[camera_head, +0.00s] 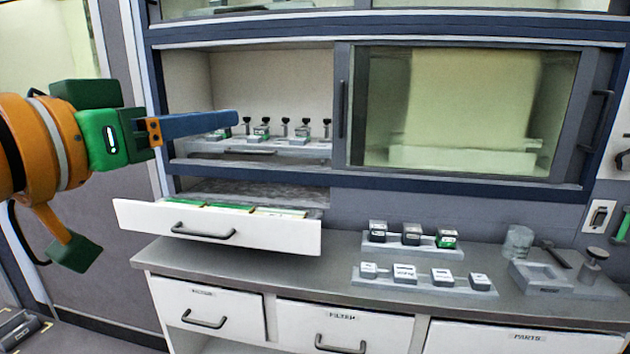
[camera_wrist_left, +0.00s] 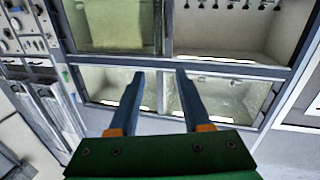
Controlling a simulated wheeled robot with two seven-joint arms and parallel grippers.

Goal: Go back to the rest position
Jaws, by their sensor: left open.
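My left gripper (camera_head: 212,124) comes in from the left in the head view, with blue fingers on a green and orange arm. It is held in the air in front of the cabinet, above the open drawer. The left wrist view shows its two blue fingers (camera_wrist_left: 158,80) spread apart with nothing between them. My right gripper is not in the head view.
A white drawer (camera_head: 255,232) stands pulled out under the open left bay, with green-edged items inside. A sliding glass door (camera_head: 460,110) covers the right bay. Small blocks sit in racks (camera_head: 425,280) on the grey counter (camera_head: 330,270). A clear jar (camera_head: 517,241) stands at right.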

